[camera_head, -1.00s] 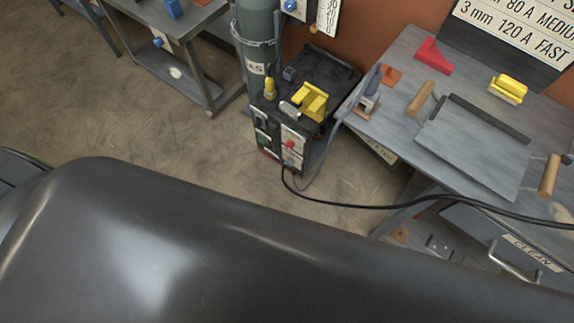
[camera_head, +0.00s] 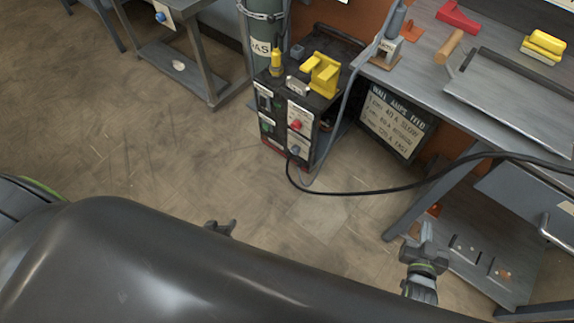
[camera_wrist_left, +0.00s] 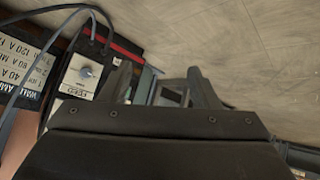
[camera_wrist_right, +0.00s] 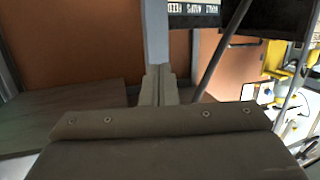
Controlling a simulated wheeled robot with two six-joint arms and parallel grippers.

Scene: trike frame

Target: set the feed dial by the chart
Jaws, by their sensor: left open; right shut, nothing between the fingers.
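The feed dial (camera_head: 295,150) is a grey knob low on the front of the dark welding machine (camera_head: 325,85). The left wrist view shows it closer (camera_wrist_left: 86,72), on a white plate with a FEED label. The chart (camera_head: 395,120), headed WALL AMPS FEED, stands below the bench; its lines pair amps with slow, medium and fast. It also shows in the left wrist view (camera_wrist_left: 18,68). My left gripper (camera_head: 222,227) is open and empty, short of the machine; the dial lies left of its fingers (camera_wrist_left: 163,85). My right gripper (camera_head: 426,238) is shut and empty, right of the machine.
A red knob (camera_head: 297,125) sits above the feed dial. A black cable (camera_head: 390,190) loops from the machine toward the right. The bench (camera_head: 510,95) and its leg (camera_head: 430,200) stand right of the machine. The floor (camera_head: 110,150) left of it is clear.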

